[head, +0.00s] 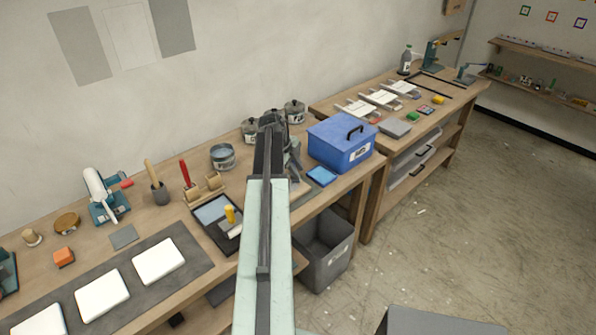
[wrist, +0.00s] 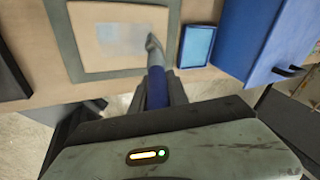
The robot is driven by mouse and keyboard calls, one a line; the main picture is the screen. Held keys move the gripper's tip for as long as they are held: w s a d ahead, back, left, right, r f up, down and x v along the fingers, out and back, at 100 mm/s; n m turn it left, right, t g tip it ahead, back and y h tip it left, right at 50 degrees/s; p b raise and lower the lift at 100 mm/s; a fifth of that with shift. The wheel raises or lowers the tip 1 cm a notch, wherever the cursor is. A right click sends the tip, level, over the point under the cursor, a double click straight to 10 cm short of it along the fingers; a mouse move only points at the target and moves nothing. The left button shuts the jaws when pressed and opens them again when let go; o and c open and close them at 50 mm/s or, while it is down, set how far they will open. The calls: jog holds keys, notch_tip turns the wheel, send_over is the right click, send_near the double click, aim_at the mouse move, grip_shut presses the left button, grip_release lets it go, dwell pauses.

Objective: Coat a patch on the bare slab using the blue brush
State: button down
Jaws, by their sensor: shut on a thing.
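My gripper (wrist: 163,90) is shut on the blue brush (wrist: 157,86), whose handle runs up between the dark fingers. Its grey bristle end points away from me and lies over the right part of the beige slab (wrist: 105,62) in the wrist view. The bristles look to touch the slab, but I cannot be sure. A pale blue-grey patch shows on the slab's upper middle, left of the bristles. The slab sits on a grey mat (wrist: 68,45). In the head view my arm hides the slab and brush.
A blue pad (wrist: 197,46) lies right of the slab, and a blue lidded box (head: 342,142) with a black handle stands beyond it. Grey cans (head: 294,112) stand at the back. Left are a black tray (head: 200,207) and white slabs (head: 158,262). A grey bin (head: 325,250) is below.

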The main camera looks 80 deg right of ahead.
jog(key=shift+w+a, duration=2.95)
jog(key=shift+a, duration=1.6)
jog(key=shift+s+d+f, duration=0.1)
jog(key=shift+s+d, duration=0.7)
jog(key=shift+d, duration=0.8)
jog(key=shift+s+d+r, duration=0.1)
jog(key=shift+s+d, duration=0.75)
jog(key=shift+d, duration=0.8)
jog(key=shift+s+d+f, duration=0.1)
jog(key=shift+s+d, duration=0.7)
jog(key=shift+d, duration=0.8)
notch_tip(320, 180, up, 6)
jog(key=p, duration=0.5)
jog(key=shift+p, duration=0.4)
